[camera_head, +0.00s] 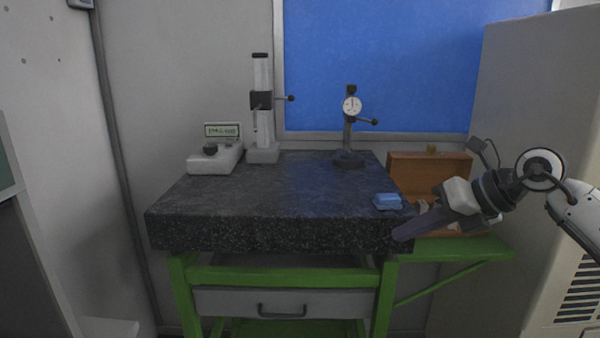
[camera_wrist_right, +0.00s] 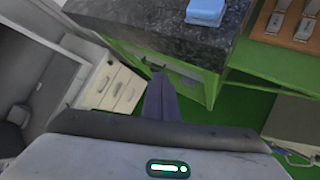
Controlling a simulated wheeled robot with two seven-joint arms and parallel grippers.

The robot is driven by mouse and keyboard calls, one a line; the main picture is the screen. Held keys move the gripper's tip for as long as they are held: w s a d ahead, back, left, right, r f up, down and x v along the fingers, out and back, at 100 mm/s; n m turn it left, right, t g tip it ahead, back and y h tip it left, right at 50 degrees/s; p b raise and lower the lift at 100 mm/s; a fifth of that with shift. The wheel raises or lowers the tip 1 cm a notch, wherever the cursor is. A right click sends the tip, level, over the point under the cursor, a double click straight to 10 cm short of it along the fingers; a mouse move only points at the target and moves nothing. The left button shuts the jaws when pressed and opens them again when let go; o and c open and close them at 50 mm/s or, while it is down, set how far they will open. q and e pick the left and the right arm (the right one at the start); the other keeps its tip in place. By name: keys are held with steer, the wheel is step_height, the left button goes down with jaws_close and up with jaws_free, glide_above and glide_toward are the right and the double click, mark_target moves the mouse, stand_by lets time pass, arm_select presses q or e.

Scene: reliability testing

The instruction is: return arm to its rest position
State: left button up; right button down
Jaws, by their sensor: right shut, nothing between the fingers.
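My right arm comes in from the right in the head view. Its gripper (camera_head: 402,234) is shut and empty, pointing left and slightly down at the front right corner of the dark granite table (camera_head: 270,200). In the head view it overlaps that corner; I cannot tell whether it touches. In the right wrist view the closed fingers (camera_wrist_right: 160,98) point away from the camera, with the granite slab (camera_wrist_right: 160,28) beyond them. My left gripper is not in view.
A blue block (camera_head: 387,201) lies near the slab's right edge. An open wooden case (camera_head: 425,168) sits on the green side shelf (camera_head: 480,248), partly behind my arm. A dial gauge stand (camera_head: 350,130), a height gauge (camera_head: 262,110) and a display unit (camera_head: 215,158) stand at the back.

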steer(key=s+a+f+m+t+y, duration=0.1)
steer(key=s+a+f+m+y, duration=0.3)
steer(key=a, duration=0.4)
steer(key=s+a+f+m+t+y, duration=0.2)
steer(key=s+a+f+m+y, duration=0.15)
steer(key=a+y, duration=0.35)
steer(key=s+d+f+m+t+h, duration=0.2)
steer(key=d+f+m+h, duration=0.15)
steer(key=f+m, duration=0.35)
steer(key=s+d+f+m+t+h, duration=0.2)
steer(key=s+f+m+h, duration=0.1)
steer(key=f+m+h, duration=0.4)
steer(key=s+d+f+m+t+h, duration=0.2)
steer(key=d+f+m+h, duration=0.1)
steer(key=f+m, duration=0.4)
steer(key=s+d+f+m+g+h, duration=0.2)
steer(key=s+f+m+g, duration=0.4)
steer(key=s+f, duration=0.9)
steer(key=s+d+m, duration=0.1)
steer(key=s+m, duration=0.1)
steer(key=s, duration=0.2)
steer(key=shift+g, duration=0.3)
steer(key=shift+f+h, duration=0.1)
steer(key=shift+h, duration=0.15)
